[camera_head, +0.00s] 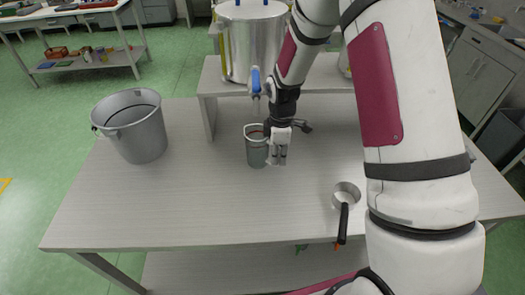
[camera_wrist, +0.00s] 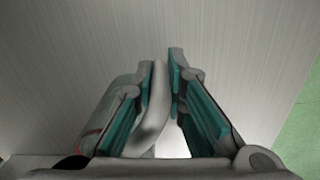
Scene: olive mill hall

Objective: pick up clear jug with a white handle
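The clear jug (camera_head: 256,153) stands upright on the pale table, left of the middle in the head view. It looks grey-green and see-through, with a pale rim. My gripper (camera_head: 279,152) is at the jug's right side, where the handle is. In the wrist view the white handle (camera_wrist: 157,105) runs between the teal-padded fingers of my gripper (camera_wrist: 162,68). The fingertips are close together with the handle filling the narrow gap, so the gripper looks shut on it. Part of the jug's clear body (camera_wrist: 117,92) shows left of the fingers. The jug's base appears to be on the table.
A grey metal bucket (camera_head: 133,125) stands at the table's left. A small pan (camera_head: 345,194) with a dark handle lies at the front right. A large steel pot (camera_head: 250,45) stands on a raised shelf (camera_head: 208,88) behind the jug. The table's front left is clear.

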